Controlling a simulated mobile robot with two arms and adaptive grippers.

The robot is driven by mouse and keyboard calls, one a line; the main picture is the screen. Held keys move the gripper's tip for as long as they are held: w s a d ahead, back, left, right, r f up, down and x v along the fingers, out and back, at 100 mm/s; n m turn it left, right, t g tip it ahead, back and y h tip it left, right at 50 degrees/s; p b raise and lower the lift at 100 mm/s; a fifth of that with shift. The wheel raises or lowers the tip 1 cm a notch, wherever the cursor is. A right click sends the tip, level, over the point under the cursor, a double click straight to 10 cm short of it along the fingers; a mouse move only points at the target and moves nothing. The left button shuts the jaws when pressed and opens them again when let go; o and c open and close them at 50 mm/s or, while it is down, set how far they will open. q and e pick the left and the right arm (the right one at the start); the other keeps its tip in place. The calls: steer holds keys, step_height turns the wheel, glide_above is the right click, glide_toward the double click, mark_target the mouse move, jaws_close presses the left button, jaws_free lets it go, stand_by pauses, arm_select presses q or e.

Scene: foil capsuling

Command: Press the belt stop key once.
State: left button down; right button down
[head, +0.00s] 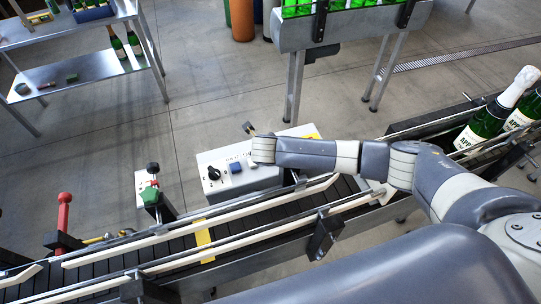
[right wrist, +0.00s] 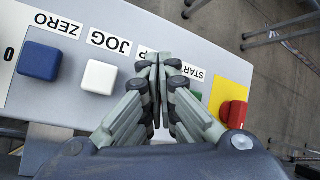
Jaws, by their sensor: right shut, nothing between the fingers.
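The control box (head: 216,161) stands behind the belt in the head view, with my right arm across it. Its blue key (head: 235,167) and part of a white key show there. In the right wrist view the box's panel (right wrist: 100,18) carries a blue key (right wrist: 39,61) by "ZERO" and a white key (right wrist: 99,77) by "JOG". My right gripper (right wrist: 159,62) is shut and empty over the panel, between "JOG" and "START". It covers most of a label ending in "P" and the key there. Contact cannot be told. A sliver of green key (right wrist: 196,95) shows near "START". My left gripper is not in view.
A red knob (right wrist: 233,114) on a yellow plate (right wrist: 229,93) lies right of the keys. The belt (head: 180,247) with pale guide rails runs in front of the box. Green bottles (head: 487,122) stand on it at the right. A black dial (head: 213,173) is at the box's left.

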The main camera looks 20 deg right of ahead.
steer(key=shift+f, duration=0.5)
stand_by(0.6)
steer(key=shift+r+p, duration=1)
steer(key=shift+p, duration=0.1)
step_height(320, 180, up, 3)
steer(key=p, duration=0.3)
steer(key=shift+r, duration=1)
